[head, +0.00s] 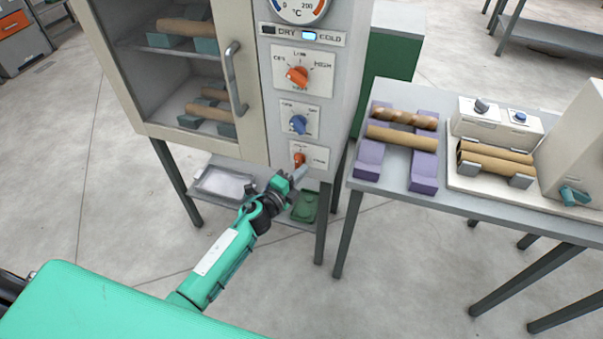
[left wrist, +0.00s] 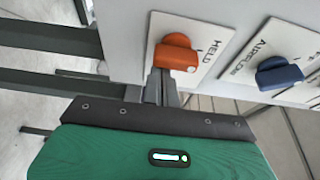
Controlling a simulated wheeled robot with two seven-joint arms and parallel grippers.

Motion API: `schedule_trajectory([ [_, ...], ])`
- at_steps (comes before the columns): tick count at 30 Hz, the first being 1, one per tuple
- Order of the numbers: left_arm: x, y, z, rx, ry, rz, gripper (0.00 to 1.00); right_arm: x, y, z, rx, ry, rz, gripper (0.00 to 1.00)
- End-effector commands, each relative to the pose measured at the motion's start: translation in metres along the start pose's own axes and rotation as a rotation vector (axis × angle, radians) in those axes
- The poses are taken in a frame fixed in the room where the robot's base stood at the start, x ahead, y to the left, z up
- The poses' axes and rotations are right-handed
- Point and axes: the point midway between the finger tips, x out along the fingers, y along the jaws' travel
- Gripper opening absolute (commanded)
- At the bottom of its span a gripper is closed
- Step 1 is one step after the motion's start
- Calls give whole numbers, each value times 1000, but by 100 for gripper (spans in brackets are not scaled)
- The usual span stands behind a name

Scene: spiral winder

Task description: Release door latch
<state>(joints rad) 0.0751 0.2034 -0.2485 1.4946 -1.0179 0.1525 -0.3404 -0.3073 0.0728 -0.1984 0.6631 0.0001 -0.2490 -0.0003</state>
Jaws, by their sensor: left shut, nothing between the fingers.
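The drying cabinet's glass door (head: 185,65) looks closed, with a vertical metal handle (head: 235,80). The lowest orange knob (head: 299,160) on the cabinet's control panel also shows in the left wrist view (left wrist: 176,50), on a white plate reading HELD. My left gripper (head: 299,174) is shut and empty, just below this knob. In the left wrist view its narrow fingers (left wrist: 161,86) reach up to the knob's lower edge; I cannot tell whether they touch it. My right gripper is not in view.
Above are a blue knob (head: 298,124), a larger orange knob (head: 297,75) and a dial (head: 300,8). A shelf below holds a metal tray (head: 222,184) and a green object (head: 305,206). A table (head: 440,198) with purple racks (head: 424,172) and a winding machine stands at right.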

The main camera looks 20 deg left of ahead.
Motion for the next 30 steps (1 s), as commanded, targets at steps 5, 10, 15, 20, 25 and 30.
schedule_trajectory([
  [5,0,-1,0,15,0,5,0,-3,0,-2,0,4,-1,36],
  [10,0,0,1,51,1,18,0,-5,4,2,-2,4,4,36],
  [15,0,0,1,73,0,26,0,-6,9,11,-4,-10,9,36],
  [20,-1,0,2,97,0,34,0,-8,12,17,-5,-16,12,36],
  [25,-1,0,2,128,0,44,0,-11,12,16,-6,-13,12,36],
  [30,-1,1,2,163,0,57,0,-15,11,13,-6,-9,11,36],
])
